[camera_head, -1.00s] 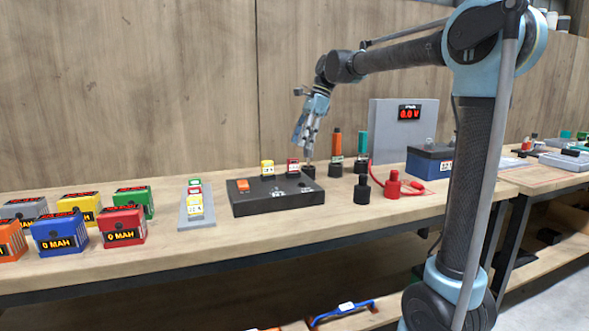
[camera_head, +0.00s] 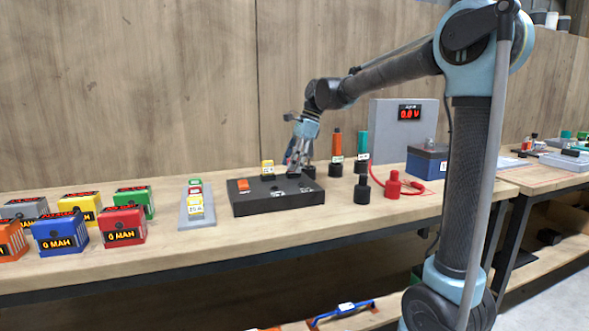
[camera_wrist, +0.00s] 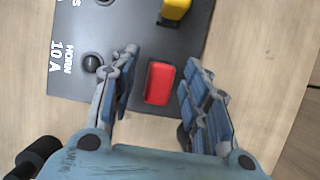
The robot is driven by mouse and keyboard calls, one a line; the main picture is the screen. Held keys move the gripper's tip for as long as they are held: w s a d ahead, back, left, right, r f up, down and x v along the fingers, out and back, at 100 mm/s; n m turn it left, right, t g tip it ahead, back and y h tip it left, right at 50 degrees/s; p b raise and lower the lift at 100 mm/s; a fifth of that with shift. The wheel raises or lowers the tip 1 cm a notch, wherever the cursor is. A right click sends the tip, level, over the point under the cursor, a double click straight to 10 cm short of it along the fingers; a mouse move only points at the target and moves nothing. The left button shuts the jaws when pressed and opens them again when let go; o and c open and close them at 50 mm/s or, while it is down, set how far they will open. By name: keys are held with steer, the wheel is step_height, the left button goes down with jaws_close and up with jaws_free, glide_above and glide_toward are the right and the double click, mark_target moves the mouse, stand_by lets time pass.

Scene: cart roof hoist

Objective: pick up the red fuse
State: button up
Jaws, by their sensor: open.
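The red fuse (camera_wrist: 159,83) stands on the black fuse board (camera_wrist: 133,38), near its edge, in the wrist view. My gripper (camera_wrist: 159,80) is open with one finger on each side of the fuse, and a gap shows on both sides. In the head view my gripper (camera_head: 297,165) is low over the right end of the fuse board (camera_head: 270,205) and hides the red fuse there. A yellow fuse (camera_wrist: 175,9) stands farther along the board, and it also shows in the head view (camera_head: 267,168).
A grey strip (camera_head: 200,215) with green, red and yellow fuses lies left of the board. An orange cylinder (camera_head: 337,144) and black stubs stand close on the right. Coloured battery boxes (camera_head: 123,226) fill the left of the bench.

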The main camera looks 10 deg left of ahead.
steer(key=shift+c, duration=0.3)
jaws_close()
step_height(320, 180, up, 10)
stand_by(0.4)
